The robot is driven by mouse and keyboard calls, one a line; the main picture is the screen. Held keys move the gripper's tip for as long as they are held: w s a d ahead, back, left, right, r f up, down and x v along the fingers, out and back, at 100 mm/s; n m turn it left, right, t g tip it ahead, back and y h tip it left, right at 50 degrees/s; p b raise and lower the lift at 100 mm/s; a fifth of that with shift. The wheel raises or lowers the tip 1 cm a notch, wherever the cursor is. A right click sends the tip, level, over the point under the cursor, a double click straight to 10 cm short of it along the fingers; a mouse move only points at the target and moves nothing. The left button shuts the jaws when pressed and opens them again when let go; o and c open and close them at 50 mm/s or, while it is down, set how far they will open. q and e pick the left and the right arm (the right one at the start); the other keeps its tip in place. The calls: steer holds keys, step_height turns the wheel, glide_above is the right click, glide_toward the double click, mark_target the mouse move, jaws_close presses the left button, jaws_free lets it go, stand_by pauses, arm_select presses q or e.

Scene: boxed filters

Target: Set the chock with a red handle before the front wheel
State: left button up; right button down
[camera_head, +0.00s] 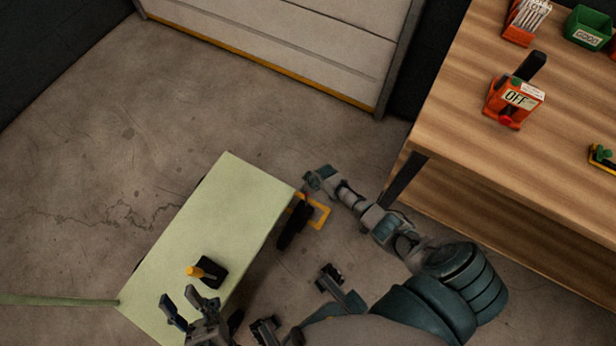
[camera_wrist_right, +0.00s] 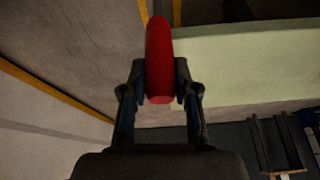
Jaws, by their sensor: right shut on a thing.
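My right gripper is shut on the red handle (camera_wrist_right: 159,60) of a chock, seen in the right wrist view between the two fingers (camera_wrist_right: 160,85). The chock's body is hidden there. In the head view, my right gripper (camera_head: 307,187) is at the far right corner of the pale green cart (camera_head: 215,215), with only a trace of red showing. A long dark shape, likely the front wheel (camera_head: 294,226), lies along the cart's right side. My left gripper (camera_head: 181,304) is open and empty over the cart's near end, close to a black chock with a yellow handle (camera_head: 207,271).
A yellow outline (camera_head: 321,214) marks the floor beside the dark shape. A wooden workbench (camera_head: 480,170) stands at the right, with an orange OFF box (camera_head: 513,103) and a green bin (camera_head: 588,27). The cart's pull bar (camera_head: 60,300) sticks out left. Floor beyond the cart is clear.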

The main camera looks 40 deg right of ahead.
steer(key=shift+w, duration=0.1)
steer(key=c, duration=0.8)
jaws_free()
steer(key=shift+r, duration=0.1)
steer(key=v, duration=1.1)
steer(key=shift+r, duration=0.35)
